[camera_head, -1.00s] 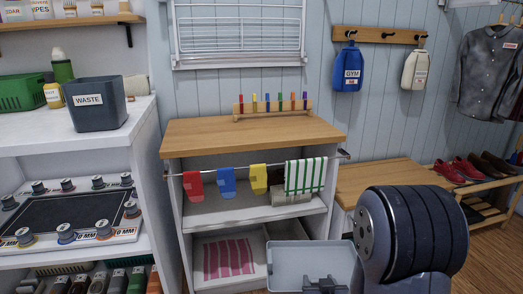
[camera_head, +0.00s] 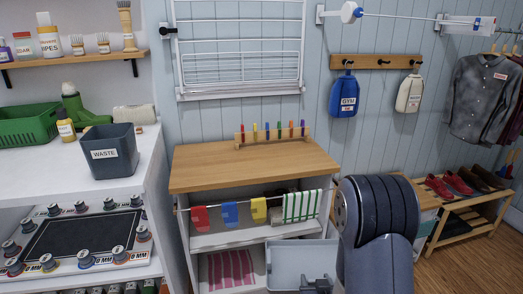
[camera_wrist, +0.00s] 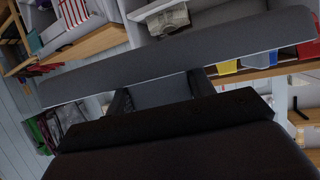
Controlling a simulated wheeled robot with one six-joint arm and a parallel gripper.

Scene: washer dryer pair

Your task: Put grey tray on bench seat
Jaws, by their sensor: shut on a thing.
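The grey tray (camera_head: 289,262) is a pale, shallow tray at the bottom centre of the head view, in front of the cabinet. My gripper (camera_head: 318,284) is shut on it. In the wrist view the tray (camera_wrist: 180,60) shows as a long grey band across my gripper (camera_wrist: 165,92). The wooden bench seat (camera_head: 428,199) lies to the right, beyond my arm, which hides most of it. The tray is left of the bench seat and apart from it.
A wood-topped cabinet (camera_head: 245,165) with a rail of coloured cloths stands behind the tray. A shoe rack (camera_head: 470,210) is right of the bench. A waste bin (camera_head: 110,152) stands on the left counter. Open floor (camera_head: 465,270) shows at the lower right.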

